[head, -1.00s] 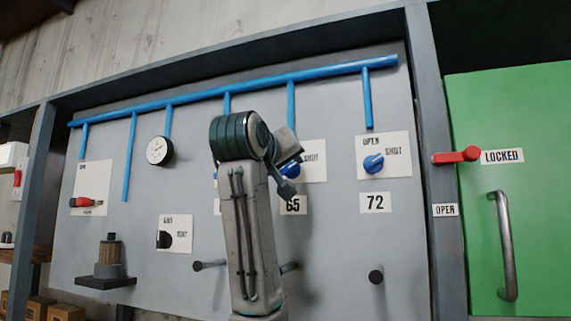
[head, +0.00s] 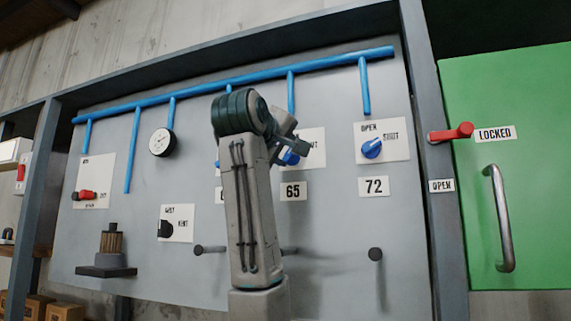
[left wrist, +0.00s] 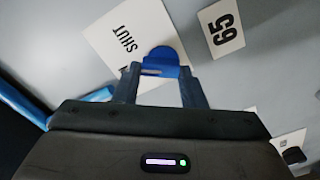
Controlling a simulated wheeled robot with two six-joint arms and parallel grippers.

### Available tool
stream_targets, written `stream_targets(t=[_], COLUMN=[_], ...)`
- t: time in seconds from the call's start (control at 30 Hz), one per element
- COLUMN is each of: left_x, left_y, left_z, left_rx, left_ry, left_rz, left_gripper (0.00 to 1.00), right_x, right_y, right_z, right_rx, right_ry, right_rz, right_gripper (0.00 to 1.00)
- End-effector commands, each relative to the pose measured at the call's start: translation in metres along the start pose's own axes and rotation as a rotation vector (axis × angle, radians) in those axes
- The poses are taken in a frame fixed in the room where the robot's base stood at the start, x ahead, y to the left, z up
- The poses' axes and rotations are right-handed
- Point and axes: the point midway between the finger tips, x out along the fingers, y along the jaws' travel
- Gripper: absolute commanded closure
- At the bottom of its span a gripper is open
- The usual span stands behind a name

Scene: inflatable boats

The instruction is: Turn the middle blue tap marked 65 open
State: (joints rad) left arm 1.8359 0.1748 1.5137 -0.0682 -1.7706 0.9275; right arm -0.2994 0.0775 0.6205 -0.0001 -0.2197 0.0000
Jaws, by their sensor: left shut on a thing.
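The middle blue tap (head: 290,158) is on a white plate (head: 316,142) above the 65 label (head: 293,191). In the head view my left gripper (head: 300,147) covers much of it and of its plate. In the left wrist view the blue tap (left wrist: 163,60) sits between the two fingers of my left gripper (left wrist: 160,82), which is shut on it. The word SHUT shows on the plate there; the OPEN marking is mostly hidden. The 65 label (left wrist: 223,33) is beside the plate. My right gripper is not in view.
Another blue tap (head: 372,148) is to the right, above the 72 label (head: 374,187). Dark pegs (head: 375,254) stick out below. A blue pipe (head: 240,82) runs along the top. A red lever (head: 452,132) and a green door (head: 530,180) are at far right.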

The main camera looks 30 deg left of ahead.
Motion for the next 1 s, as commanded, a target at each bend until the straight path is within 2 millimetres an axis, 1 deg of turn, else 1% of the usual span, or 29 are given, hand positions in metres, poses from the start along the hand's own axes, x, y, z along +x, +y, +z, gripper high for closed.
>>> stream_targets(t=[0.03,0.2,0.4,0.7,1.0], left_x=[0.000,0.000,0.000,0.000,0.001], left_y=[-0.004,-0.005,-0.005,-0.005,-0.004], left_z=[0.003,0.002,0.001,0.000,-0.001], left_rx=[-0.045,-0.203,-0.367,-0.532,-0.595], left_ry=[-0.001,-0.001,0.000,0.000,0.000], left_rz=[0.000,-0.001,-0.002,-0.003,-0.003], left_gripper=[0.86,0.86,0.86,0.86,0.86], right_x=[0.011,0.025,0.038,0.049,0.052], right_y=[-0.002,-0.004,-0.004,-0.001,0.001], right_z=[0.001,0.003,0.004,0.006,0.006], right_rx=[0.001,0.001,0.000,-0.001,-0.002], right_ry=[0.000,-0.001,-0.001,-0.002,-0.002], right_rz=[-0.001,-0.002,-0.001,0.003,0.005], right_gripper=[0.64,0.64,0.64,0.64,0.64])
